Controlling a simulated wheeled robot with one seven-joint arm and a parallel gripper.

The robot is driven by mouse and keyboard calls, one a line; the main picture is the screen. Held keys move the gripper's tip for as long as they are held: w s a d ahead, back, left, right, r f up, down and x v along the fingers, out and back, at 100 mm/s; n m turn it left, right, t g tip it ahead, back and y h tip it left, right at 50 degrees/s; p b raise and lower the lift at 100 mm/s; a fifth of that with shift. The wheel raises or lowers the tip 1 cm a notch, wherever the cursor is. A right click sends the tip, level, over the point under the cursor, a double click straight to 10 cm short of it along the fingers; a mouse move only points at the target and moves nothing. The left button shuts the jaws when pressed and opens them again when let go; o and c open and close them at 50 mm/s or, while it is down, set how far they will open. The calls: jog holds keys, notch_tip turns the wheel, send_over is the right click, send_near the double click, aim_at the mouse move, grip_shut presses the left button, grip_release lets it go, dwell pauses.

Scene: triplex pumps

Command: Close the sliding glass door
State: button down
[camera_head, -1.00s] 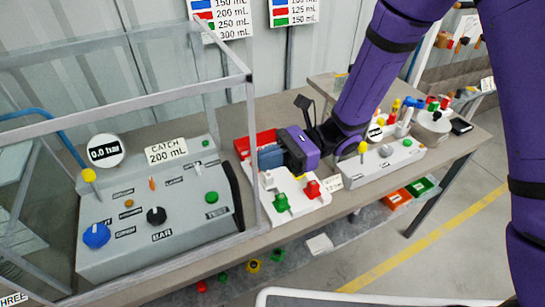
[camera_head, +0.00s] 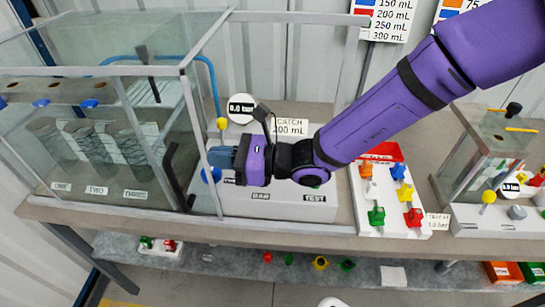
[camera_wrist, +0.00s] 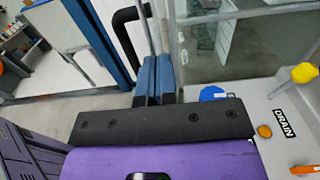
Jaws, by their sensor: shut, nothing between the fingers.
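The glass enclosure with its metal frame (camera_head: 205,45) stands on the bench at the left in the head view. A glass pane at its front left (camera_head: 125,150), apparently the sliding door, bears an upright black handle (camera_head: 176,180). The enclosure's right part is open at the front, before the grey control panel (camera_head: 275,205). My gripper (camera_head: 220,158) is shut and empty, a little right of the handle and over the panel's left side. In the wrist view its blue fingers (camera_wrist: 154,80) are together, and the black handle (camera_wrist: 128,30) is just left of them. Contact cannot be told.
A gauge (camera_head: 241,108), a yellow knob (camera_head: 221,124) and a blue knob (camera_head: 211,174) lie close around my gripper. A white tray (camera_head: 395,224) with coloured valves stands to the right. Several textured cylinders stand inside the enclosure. The bench's front edge is clear.

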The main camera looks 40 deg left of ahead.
jog(key=x, duration=1.3)
jog(key=shift+a+r, duration=0.15)
jog(key=shift+a, duration=0.1)
jog(key=shift+s, duration=0.15)
jog(key=shift+r, duration=0.1)
jog(key=v, duration=1.4)
jog(key=shift+d+f, duration=0.2)
jog(key=shift+f, duration=0.05)
